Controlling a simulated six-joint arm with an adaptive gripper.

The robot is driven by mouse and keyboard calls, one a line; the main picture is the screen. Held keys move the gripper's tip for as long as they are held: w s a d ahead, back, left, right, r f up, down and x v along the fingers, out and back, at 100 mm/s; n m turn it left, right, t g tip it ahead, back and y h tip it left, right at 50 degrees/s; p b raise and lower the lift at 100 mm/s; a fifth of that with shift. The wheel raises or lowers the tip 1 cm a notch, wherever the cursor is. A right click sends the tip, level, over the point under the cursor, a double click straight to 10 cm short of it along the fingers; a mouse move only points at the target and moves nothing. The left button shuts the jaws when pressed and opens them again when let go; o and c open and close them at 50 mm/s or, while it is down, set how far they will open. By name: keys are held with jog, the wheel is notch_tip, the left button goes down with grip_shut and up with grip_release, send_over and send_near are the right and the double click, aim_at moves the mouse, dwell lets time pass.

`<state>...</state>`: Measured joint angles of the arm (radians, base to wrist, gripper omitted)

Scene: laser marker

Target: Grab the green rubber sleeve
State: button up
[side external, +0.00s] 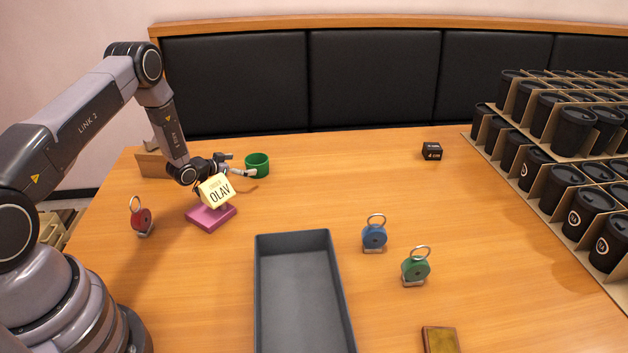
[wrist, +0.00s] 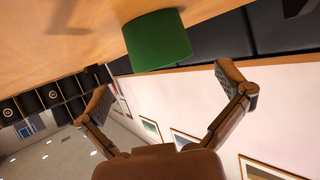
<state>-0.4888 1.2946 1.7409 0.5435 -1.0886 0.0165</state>
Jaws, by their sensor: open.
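The green rubber sleeve (side external: 258,161) is a short open ring standing upright on the wooden table, at the back left in the side view. In the wrist view the sleeve (wrist: 157,40) shows as a green curved wall at the top, beyond the fingertips and not between them. My gripper (side external: 240,165) is low over the table, at the left side of the sleeve, with its fingers pointing toward it. One finger overlaps the sleeve's near side in the side view; I cannot tell if they touch. In the wrist view my gripper (wrist: 167,82) is spread wide and empty.
A pink stand with an OLAV sign (side external: 211,212) is just in front of my gripper. A red padlock-like item (side external: 141,218) is left, blue (side external: 374,237) and green (side external: 415,268) ones right. A grey tray (side external: 292,239) lies in front; cup racks (side external: 545,203) stand right.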

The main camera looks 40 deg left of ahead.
aim_at(265, 159)
jog(key=x, duration=0.4)
jog(key=shift+w+r, duration=0.2)
jog(key=shift+w, duration=0.25)
jog(key=c, duration=0.9)
jog(key=shift+r, duration=0.1)
jog(key=shift+c, duration=0.2)
